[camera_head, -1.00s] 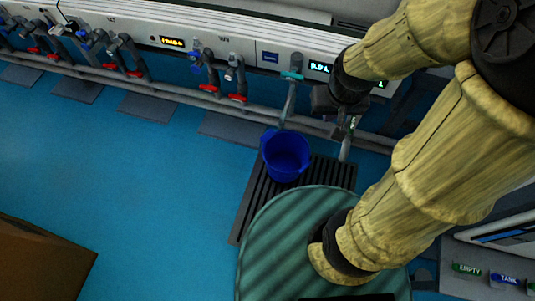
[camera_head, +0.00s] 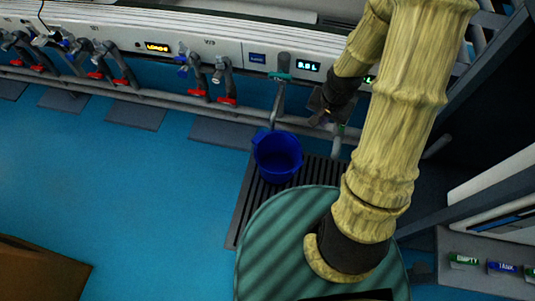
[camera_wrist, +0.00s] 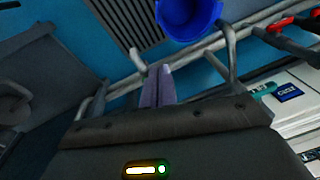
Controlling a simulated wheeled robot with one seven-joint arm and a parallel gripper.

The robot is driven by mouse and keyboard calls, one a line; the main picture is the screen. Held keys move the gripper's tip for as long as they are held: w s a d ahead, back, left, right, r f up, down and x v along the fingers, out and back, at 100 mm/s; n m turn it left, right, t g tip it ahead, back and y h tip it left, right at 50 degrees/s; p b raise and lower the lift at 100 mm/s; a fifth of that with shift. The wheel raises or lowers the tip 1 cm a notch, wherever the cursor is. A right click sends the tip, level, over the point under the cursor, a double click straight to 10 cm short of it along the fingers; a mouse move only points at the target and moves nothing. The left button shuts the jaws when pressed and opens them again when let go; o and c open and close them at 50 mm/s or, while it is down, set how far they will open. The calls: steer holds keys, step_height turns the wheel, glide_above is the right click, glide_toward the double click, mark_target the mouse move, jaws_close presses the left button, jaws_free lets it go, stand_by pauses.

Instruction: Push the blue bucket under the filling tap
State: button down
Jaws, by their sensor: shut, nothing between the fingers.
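The blue bucket (camera_head: 277,157) stands upright on a dark slatted floor grate (camera_head: 243,210), near its back edge. It also shows at the top of the wrist view (camera_wrist: 188,15). The filling tap (camera_head: 279,75) has a teal handle on the wall panel, and its pipe comes down just behind the bucket's back rim. I cannot tell whether the spout is over the opening. My gripper (camera_head: 324,118) is to the right of the bucket, near the wall pipe and apart from the bucket. In the wrist view my gripper's fingers (camera_wrist: 158,85) are together and empty.
A horizontal grey pipe (camera_head: 235,112) runs along the wall below the panel. Several taps with red handles (camera_head: 227,101) stand left of the filling tap. A brown box (camera_head: 40,272) is at lower left. Labelled EMPTY and TANK buttons (camera_head: 500,267) are at right.

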mark_target(262, 153)
steer(key=w+a+f+m+t+y, duration=0.1)
steer(key=f+m+y, duration=0.1)
steer(key=f+m, duration=0.4)
steer(key=a+f+m+t+y+b, duration=0.1)
steer(key=f+m, duration=0.5)
steer(key=f, duration=0.6)
steer(key=w+a+f+m+t+y, duration=0.1)
steer(key=f+m+y, duration=0.2)
steer(key=f+m, duration=0.3)
steer(key=shift+w+a+f+y, duration=0.1)
steer(key=shift+w+f+y, duration=0.1)
steer(key=shift+f, duration=0.8)
steer(key=shift+w+a+f+y, duration=0.1)
steer(key=shift+w+f, duration=0.05)
steer(key=shift+f, duration=0.85)
steer(key=shift+w+a+f+m+t, duration=0.2)
steer(key=shift+f+m+t, duration=0.1)
steer(key=shift+m+t, duration=0.3)
steer(key=shift+b, duration=0.3)
steer(key=b+x, duration=0.8)
steer(key=x, duration=1.2)
steer(key=shift+s+f, duration=0.1)
steer(key=shift+s, duration=0.05)
